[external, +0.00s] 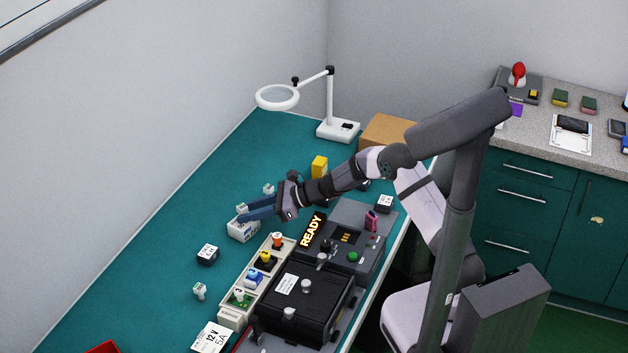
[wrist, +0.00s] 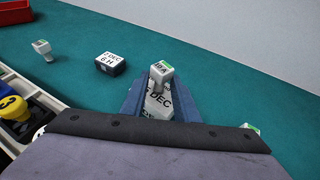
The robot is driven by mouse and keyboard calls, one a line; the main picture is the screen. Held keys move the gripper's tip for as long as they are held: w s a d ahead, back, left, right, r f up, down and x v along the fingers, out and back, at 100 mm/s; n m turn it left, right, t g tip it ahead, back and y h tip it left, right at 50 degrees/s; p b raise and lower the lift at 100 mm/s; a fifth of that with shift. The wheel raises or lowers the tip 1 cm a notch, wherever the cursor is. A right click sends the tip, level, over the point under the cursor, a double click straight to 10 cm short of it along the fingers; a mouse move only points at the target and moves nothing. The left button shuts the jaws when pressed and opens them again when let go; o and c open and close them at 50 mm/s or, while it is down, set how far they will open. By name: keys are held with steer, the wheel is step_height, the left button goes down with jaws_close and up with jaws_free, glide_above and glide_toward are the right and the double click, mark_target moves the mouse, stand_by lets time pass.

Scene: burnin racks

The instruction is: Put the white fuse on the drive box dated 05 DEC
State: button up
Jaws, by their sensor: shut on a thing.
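My gripper (external: 246,211) is shut on a white fuse (wrist: 161,69) with a green-marked top. The blue fingers flank the fuse in the wrist view. A white drive box (external: 243,232) lies directly below the fuse; its label (wrist: 157,102) shows "DEC", with the day hidden by the fuse and fingers. I cannot tell whether the fuse touches the box. A dark drive box (wrist: 110,64) with a white label, also reading DEC, stands apart to the left; its day is not clear. It also shows in the external view (external: 208,255).
Other white fuses stand on the green table, one at the front (external: 199,291) and one behind my gripper (external: 268,189). A beige rack (external: 231,315) of colored plugs and a black machine (external: 304,290) stand to the right. A magnifier lamp (external: 330,100) stands at the back.

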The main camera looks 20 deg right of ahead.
steer(key=shift+f, duration=0.1)
steer(key=shift+f, duration=0.15)
steer(key=o, duration=1)
steer(key=shift+r, duration=0.2)
steer(key=shift+r, duration=0.15)
steer(key=b+v, duration=0.2)
steer(key=v, duration=1)
